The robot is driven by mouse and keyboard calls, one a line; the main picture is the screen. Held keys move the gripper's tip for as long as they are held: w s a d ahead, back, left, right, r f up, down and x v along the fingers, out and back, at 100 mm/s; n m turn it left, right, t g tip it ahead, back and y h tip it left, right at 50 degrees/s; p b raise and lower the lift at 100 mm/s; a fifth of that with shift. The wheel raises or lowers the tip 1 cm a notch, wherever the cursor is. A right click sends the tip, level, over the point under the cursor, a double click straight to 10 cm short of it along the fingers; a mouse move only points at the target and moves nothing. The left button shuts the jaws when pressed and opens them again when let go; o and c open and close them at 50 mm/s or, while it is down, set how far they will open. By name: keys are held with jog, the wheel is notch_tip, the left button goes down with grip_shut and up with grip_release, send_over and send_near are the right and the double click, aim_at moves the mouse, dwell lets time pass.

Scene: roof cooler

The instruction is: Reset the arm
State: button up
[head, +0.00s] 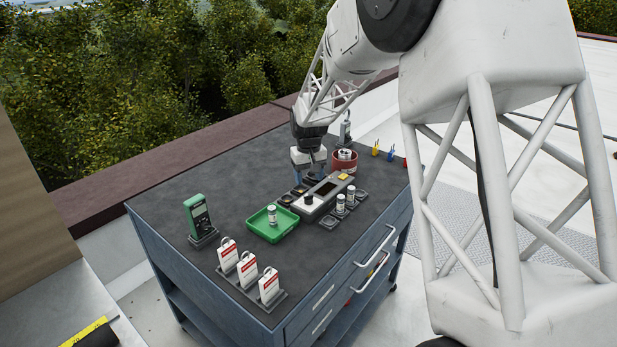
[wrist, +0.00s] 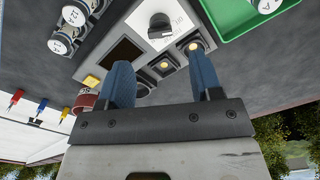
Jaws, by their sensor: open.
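My gripper (head: 309,160) points down over the back part of the dark cart top in the head view, above the far side of a grey control box (head: 324,194). In the wrist view, my gripper (wrist: 165,82) shows two blue fingers spread apart with nothing held between them. Small square sockets (wrist: 163,66) with round pale centres sit along the box's edge by the fingertips. Whether the fingers touch anything there I cannot tell.
A green tray (head: 262,232) holds one small canister (head: 272,215). Two more canisters (head: 340,204) stand right of the box. A red round container (head: 345,163) stands close to my gripper. A green handheld meter (head: 198,216) and white-red tags (head: 247,268) stand at the front left.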

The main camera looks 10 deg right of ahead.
jog(key=s+d+r+m, duration=0.1)
jog(key=s+d+r, duration=0.1)
jog(key=s+r, duration=0.45)
jog(key=s+d+r+t, duration=0.1)
jog(key=s+d+r, duration=0.15)
jog(key=s, duration=0.75)
jog(key=s+d+r+m, duration=0.1)
jog(key=s+r, duration=0.4)
jog(key=s, duration=0.3)
jog(key=s+d+m+t, duration=0.1)
jog(key=s+d, duration=0.2)
jog(key=s, duration=2.1)
jog(key=shift+s+f+t, duration=0.2)
jog(key=shift+t, duration=0.1)
jog(key=shift+d, duration=0.1)
